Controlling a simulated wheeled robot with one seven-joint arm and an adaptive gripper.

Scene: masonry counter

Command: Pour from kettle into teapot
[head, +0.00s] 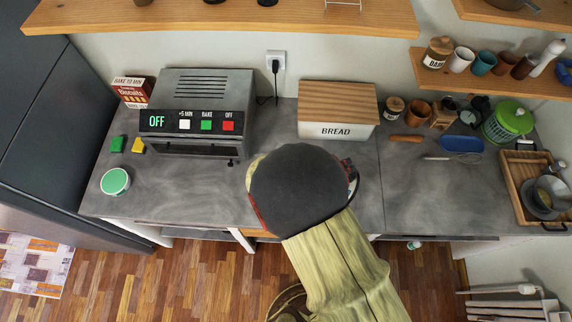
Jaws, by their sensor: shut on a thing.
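My arm (340,270) reaches up from the bottom of the head view, and its large dark round joint (300,190) covers the middle of the counter. My gripper is hidden behind it, so its jaws and anything in them do not show. A sliver of something red, dark and pale (351,178) peeks out at the right edge of the joint; I cannot tell what it is. I can make out no clear kettle or teapot.
A toaster oven (200,112) reading OFF stands at the back left, and a bread box (337,112) at the back centre. A wooden tray (520,175) holds bowls at right. Shelves overhang the counter (420,200).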

